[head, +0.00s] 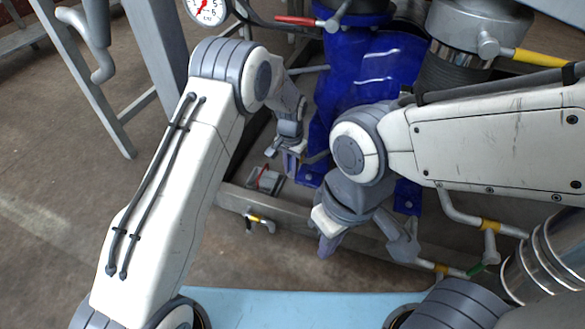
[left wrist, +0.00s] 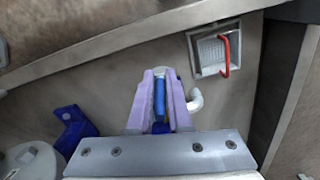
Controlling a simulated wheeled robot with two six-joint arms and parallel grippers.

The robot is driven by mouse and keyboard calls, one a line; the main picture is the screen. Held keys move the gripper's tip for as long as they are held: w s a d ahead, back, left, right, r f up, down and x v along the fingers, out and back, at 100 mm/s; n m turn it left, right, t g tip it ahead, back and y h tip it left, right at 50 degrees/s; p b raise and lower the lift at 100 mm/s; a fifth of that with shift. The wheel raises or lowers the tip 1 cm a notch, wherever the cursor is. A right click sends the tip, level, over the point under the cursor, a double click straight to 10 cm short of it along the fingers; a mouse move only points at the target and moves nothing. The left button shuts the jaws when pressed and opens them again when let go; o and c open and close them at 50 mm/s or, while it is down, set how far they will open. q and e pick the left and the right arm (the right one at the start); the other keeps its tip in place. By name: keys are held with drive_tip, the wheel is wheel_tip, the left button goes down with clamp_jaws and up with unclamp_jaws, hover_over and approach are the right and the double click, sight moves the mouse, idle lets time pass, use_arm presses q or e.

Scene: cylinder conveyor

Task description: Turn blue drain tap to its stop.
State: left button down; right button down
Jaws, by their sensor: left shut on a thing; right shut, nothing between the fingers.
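The blue drain tap's lever (left wrist: 159,97) shows in the left wrist view between the two purple fingers of my left gripper (left wrist: 160,76). The fingers are shut on it. A white bent pipe (left wrist: 195,100) comes out just to the right of the fingers. In the head view my left gripper (head: 291,163) is low beside the blue machine body, and I cannot make out the tap there. My right gripper (head: 328,246) is shut and empty, in front of the grey frame rail, lower and to the right of the left one.
A small box with a red handle (left wrist: 226,52) is close to the left gripper. A yellow-handled valve (head: 260,218) sits on the grey frame rail (head: 235,198). The blue machine body (head: 365,75) stands behind. Pipes with yellow bands (head: 490,227) are at right.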

use_arm(q)
drive_tip(key=h+p, duration=0.1)
drive_tip(key=p, duration=0.1)
drive_tip(key=shift+a+r+g+p, duration=0.15)
drive_tip(key=shift+r+g+p, duration=0.05)
drive_tip(key=shift+g+p, duration=0.15)
drive_tip(key=shift+a+f+h, duration=0.1)
drive_tip(key=shift+f+h, duration=0.15)
drive_tip(key=shift+h, duration=0.65)
drive_tip(key=c, duration=0.8)
unclamp_jaws()
drive_tip(key=shift+c, duration=0.2)
drive_tip(key=shift+w, duration=0.1)
